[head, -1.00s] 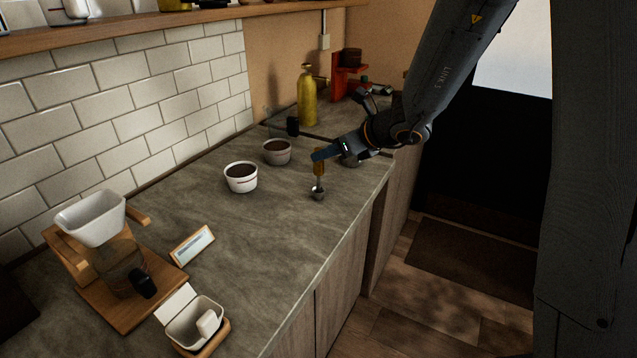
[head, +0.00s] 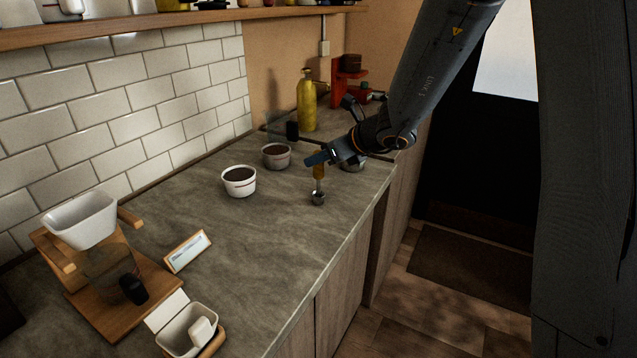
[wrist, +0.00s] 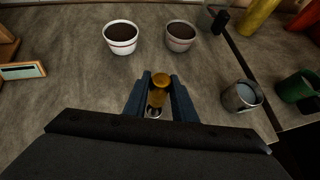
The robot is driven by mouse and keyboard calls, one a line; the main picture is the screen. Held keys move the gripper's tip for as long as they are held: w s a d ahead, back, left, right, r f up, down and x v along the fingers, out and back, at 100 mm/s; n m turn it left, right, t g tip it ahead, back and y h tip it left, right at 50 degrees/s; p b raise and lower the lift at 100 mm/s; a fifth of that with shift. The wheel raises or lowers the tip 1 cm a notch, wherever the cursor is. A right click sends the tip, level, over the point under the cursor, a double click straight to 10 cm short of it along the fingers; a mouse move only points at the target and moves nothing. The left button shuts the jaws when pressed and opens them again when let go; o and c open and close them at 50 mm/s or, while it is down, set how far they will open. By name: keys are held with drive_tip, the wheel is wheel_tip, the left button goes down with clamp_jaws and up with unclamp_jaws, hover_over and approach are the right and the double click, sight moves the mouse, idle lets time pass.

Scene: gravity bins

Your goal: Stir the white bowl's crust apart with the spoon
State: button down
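The white bowl (head: 240,188) stands on the counter, filled with a dark brown crust; it also shows at the upper left in the wrist view (wrist: 121,46). The spoon (head: 319,172) has an amber handle and a metal bowl. It hangs upright, bowl down, from my gripper (head: 317,160), to the right of the white bowl. In the wrist view the handle (wrist: 160,88) sits between the two fingers of my gripper (wrist: 160,84), which are shut on it. Whether the spoon's tip touches the counter I cannot tell.
A grey bowl (head: 277,160) with dark contents stands just behind the white bowl. A metal cup (wrist: 241,97) stands right of my gripper. A small framed card (head: 187,251), dripper stand (head: 115,290) and white container (head: 188,330) are nearer. Counter between spoon and white bowl is clear.

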drive_tip(key=shift+r, duration=0.2)
drive_tip(key=shift+r+p, duration=2.3)
drive_tip(key=shift+r, duration=0.55)
